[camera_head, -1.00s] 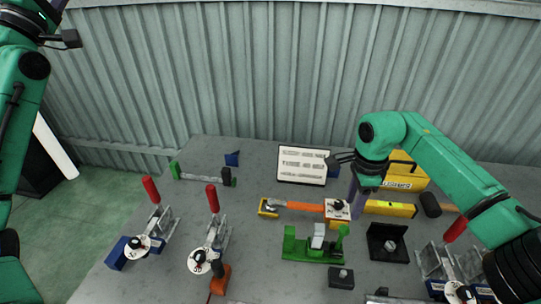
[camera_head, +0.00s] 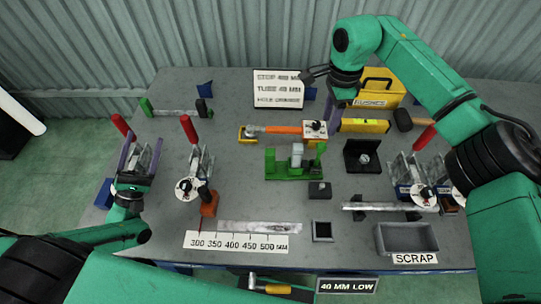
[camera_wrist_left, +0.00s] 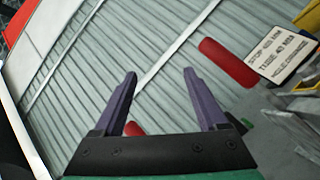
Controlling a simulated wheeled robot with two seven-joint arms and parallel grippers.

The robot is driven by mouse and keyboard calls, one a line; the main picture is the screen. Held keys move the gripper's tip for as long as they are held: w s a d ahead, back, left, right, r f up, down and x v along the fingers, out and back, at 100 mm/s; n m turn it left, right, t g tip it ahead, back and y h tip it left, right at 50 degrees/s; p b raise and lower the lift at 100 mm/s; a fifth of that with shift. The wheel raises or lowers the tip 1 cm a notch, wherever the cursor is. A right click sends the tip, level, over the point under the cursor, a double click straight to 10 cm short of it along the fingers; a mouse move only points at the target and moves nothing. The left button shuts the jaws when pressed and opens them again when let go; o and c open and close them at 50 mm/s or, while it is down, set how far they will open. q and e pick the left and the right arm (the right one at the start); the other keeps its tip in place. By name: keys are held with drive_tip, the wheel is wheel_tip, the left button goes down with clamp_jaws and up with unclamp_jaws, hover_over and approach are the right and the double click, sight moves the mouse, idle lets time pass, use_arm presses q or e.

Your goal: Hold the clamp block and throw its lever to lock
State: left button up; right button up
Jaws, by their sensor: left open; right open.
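Toggle clamps with upright red levers stand on the table. The leftmost clamp (camera_head: 146,153) has a blue block (camera_head: 104,194) at its base and a red lever (camera_head: 122,126). My left gripper (camera_head: 139,152) is open at this clamp, hiding much of it. In the left wrist view, the purple fingers (camera_wrist_left: 158,90) are apart, with a red lever end (camera_wrist_left: 133,128) low between them. A second clamp (camera_head: 193,170) with a red lever (camera_head: 189,129) stands to the right. My right gripper (camera_head: 328,106) is open above the table behind the green fixture; its tips are partly hidden.
A third clamp (camera_head: 412,172) stands at right. The green fixture (camera_head: 290,168), orange-handled tool (camera_head: 275,129), sign (camera_head: 279,89), yellow bin (camera_head: 382,88) and scrap tray (camera_head: 408,238) occupy the table. An orange-based piece (camera_head: 209,203) stands near the second clamp.

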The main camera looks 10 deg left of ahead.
use_arm(q)
drive_tip(key=s+d+f+n+y, duration=0.1)
drive_tip(key=s+d+f+n, duration=0.75)
drive_tip(key=s, duration=0.55)
drive_tip(key=n+g+y, duration=0.7)
approach(270, 152)
drive_tip(key=shift+m, duration=0.25)
drive_tip(key=f, duration=0.2)
drive_tip(key=s+f, duration=0.1)
drive_tip(key=f, duration=0.1)
drive_tip(key=shift+s+d+f, duration=0.2)
drive_tip(key=shift+s+f, duration=0.05)
drive_tip(key=shift+f, duration=0.05)
drive_tip(key=shift+w+d+y, duration=0.1)
drive_tip(key=shift+w+y, duration=0.1)
drive_tip(key=shift+y, duration=0.1)
drive_tip(key=x, duration=1.4)
drive_tip(key=shift+w+f, duration=0.1)
drive_tip(key=shift+w, duration=0.05)
